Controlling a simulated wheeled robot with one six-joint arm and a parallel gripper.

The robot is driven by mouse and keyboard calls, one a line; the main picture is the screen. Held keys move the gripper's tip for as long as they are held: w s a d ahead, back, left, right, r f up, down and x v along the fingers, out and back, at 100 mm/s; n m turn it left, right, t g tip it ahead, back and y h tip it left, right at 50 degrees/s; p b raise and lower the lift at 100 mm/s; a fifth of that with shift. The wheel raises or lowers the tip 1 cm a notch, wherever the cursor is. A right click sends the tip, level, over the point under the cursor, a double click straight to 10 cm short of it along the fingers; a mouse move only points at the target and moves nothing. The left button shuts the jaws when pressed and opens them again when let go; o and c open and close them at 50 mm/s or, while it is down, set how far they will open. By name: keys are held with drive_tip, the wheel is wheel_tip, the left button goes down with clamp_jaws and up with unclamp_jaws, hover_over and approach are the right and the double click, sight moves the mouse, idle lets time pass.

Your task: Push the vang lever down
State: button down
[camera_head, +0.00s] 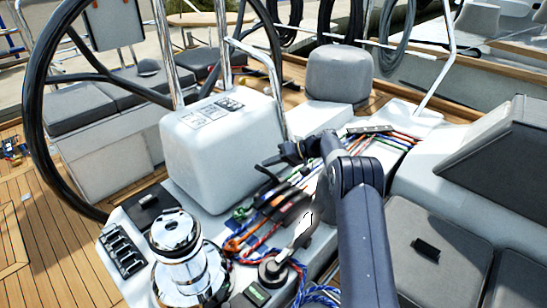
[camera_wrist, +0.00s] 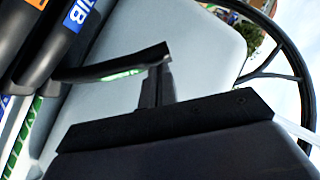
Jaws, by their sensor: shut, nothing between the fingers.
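A row of black clutch levers (camera_head: 285,198) sits on the white deck beside the white console box. One black lever (camera_wrist: 112,67) with a green strip stands out from the row in the wrist view and reaches toward my fingers; its label cannot be read, so I cannot confirm it is the vang lever. It seems to show in the head view as a raised black handle (camera_head: 268,167). My gripper (camera_wrist: 162,82) is shut and empty, with its fingertips at the lever's free end; I cannot tell whether they touch. In the head view my gripper (camera_head: 288,153) is above the row's far end.
A neighbouring lever carries a blue JIB label (camera_wrist: 79,14). The white console box (camera_head: 222,145) stands close left of my gripper. A chrome winch (camera_head: 180,250) and coloured ropes (camera_head: 262,235) are nearer. A large steering wheel (camera_head: 38,105) is at left.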

drive_tip(key=shift+a+f+b, duration=0.1)
drive_tip(key=shift+f+b, duration=0.05)
drive_tip(key=shift+b, duration=0.15)
drive_tip(key=s+a+f+n+t+h+b, duration=0.3)
drive_tip(key=s+a+f+h+b, duration=0.2)
drive_tip(key=b, duration=1.7)
drive_tip(key=shift+s+a+f+n+t+b, duration=0.4)
drive_tip(key=shift+s+a+f, duration=0.2)
drive_tip(key=shift+f, duration=1.3)
drive_tip(key=shift+s+f, duration=0.1)
drive_tip(key=shift+f, duration=0.05)
